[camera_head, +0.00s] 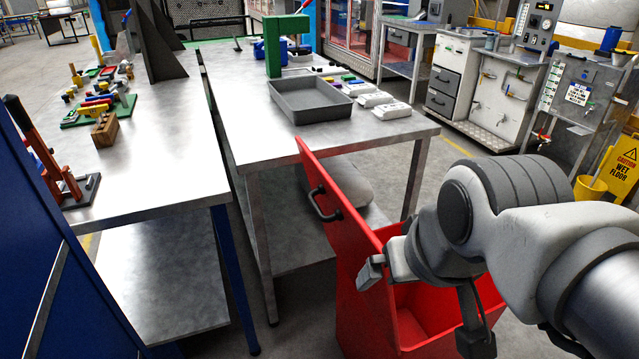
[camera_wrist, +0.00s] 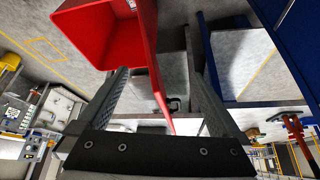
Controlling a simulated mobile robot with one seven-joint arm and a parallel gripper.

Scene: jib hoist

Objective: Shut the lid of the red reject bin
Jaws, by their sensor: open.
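The red reject bin (camera_head: 432,310) stands at the lower right of the head view, its mouth open and its red inside showing. Its red lid (camera_head: 343,222) stands raised, tilted up on the left side of the bin, with a black handle (camera_head: 322,205) on its outer face. My gripper (camera_head: 422,298) is open over the bin mouth, beside the lid. In the wrist view, the lid (camera_wrist: 150,50) shows edge-on between the two spread fingers of my gripper (camera_wrist: 160,72), with the bin (camera_wrist: 98,32) at the top. I cannot tell whether a finger touches the lid.
A steel table (camera_head: 228,99) with a grey tray (camera_head: 310,101) stands behind the lid. Another bench (camera_head: 165,165) with tools is at the left, beside a blue cabinet (camera_head: 50,270). A yellow wet floor sign (camera_head: 622,165) stands at the right. Some floor right of the table is clear.

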